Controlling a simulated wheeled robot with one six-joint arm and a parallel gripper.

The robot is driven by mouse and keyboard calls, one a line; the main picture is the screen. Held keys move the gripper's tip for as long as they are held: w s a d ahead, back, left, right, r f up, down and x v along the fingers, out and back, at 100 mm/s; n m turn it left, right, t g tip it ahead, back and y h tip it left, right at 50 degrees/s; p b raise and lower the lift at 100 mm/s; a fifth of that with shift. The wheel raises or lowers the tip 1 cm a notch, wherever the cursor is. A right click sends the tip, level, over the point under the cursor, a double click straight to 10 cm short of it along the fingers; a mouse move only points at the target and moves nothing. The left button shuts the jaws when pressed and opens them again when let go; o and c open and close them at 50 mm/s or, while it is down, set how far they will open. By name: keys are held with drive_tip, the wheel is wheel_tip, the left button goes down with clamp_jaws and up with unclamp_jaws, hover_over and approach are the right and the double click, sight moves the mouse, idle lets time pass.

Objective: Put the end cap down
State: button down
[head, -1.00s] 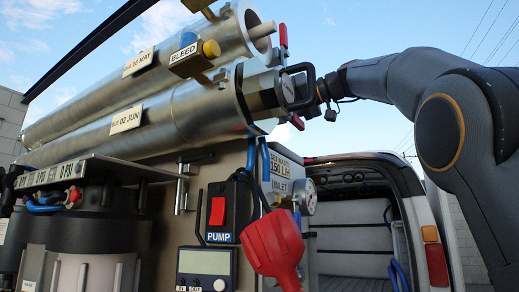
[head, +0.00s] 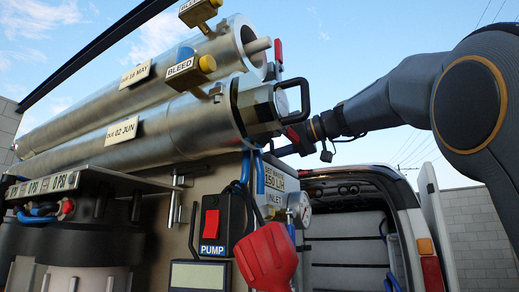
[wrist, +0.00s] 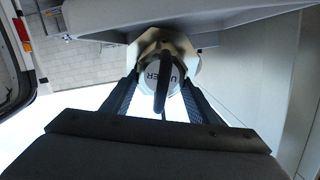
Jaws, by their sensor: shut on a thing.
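In the wrist view the end cap (wrist: 150,76) faces me, with an upside-down label that seems to read UPPER. My gripper (wrist: 160,88) is shut on it, one dark finger on each side. In the head view my gripper (head: 286,134) is partly hidden behind the cap and handle. The upper tube (head: 222,58) is open, with a pale rod end showing.
Below the tubes are a panel with a pump switch (head: 211,224), a gauge (head: 300,208) and a large red plug (head: 266,258). An open van (head: 345,235) stands behind at the right. Yellow-handled bleed valves (head: 207,63) stick out from the tubes.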

drive_tip(key=shift+f, duration=0.15)
drive_tip(key=c, duration=0.7)
unclamp_jaws()
drive_tip(key=shift+s+d+r, duration=0.1)
drive_tip(key=shift+d+r, duration=0.05)
drive_tip(key=shift+r, duration=0.05)
drive_tip(key=shift+b+v, duration=1.85)
drive_tip(key=shift+v, duration=4)
drive_tip(key=shift+f, duration=0.15)
